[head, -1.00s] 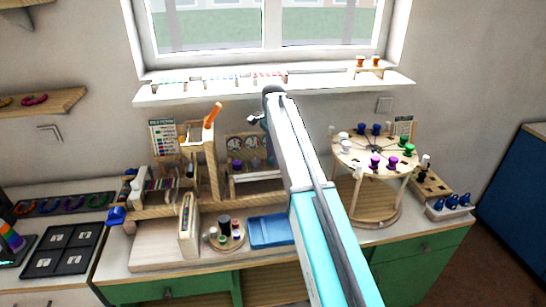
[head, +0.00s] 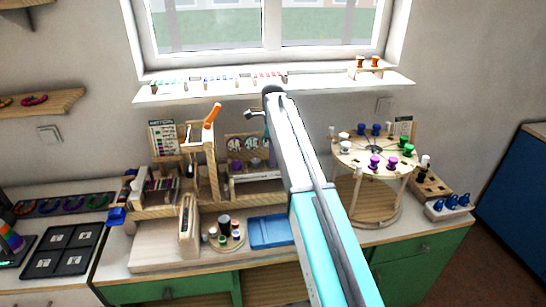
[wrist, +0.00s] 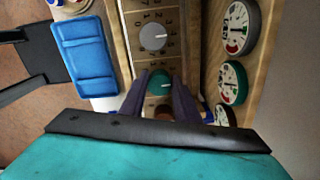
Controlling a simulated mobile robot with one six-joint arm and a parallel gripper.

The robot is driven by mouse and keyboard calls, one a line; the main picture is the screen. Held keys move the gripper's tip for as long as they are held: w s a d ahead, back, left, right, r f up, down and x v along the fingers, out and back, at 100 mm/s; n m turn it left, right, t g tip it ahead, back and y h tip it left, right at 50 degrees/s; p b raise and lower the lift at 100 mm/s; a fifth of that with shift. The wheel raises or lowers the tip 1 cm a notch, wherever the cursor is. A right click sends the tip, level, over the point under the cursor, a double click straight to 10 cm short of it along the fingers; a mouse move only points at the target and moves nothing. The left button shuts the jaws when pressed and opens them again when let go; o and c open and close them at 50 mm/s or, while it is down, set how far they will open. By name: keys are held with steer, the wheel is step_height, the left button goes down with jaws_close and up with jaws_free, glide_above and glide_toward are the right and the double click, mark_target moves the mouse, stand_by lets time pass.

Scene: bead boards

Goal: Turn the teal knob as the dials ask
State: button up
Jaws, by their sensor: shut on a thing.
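The teal knob (wrist: 159,82) is in the wrist view, on a wooden panel with a printed number scale around it. My gripper (wrist: 159,92) has one dark finger on each side of this knob and is shut on it. A pale pointer line shows on the knob's face. In the head view the dials (head: 235,143) show small, and my arm hides the gripper.
A grey knob (wrist: 153,37) sits above the teal one in the wrist view, and a brownish knob (wrist: 163,113) below it is partly hidden. A blue tray (head: 270,231) lies in front of the panel. A round wooden stand with coloured pegs (head: 375,155) is to the right.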

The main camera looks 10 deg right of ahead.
stand_by(0.3)
steer(key=o, duration=1.1)
steer(key=shift+c, duration=0.2)
steer(key=shift+r, duration=0.1)
step_height(320, 180, up, 14)
steer(key=b, duration=0.3)
steer(key=shift+f, duration=0.2)
steer(key=shift+r, duration=0.1)
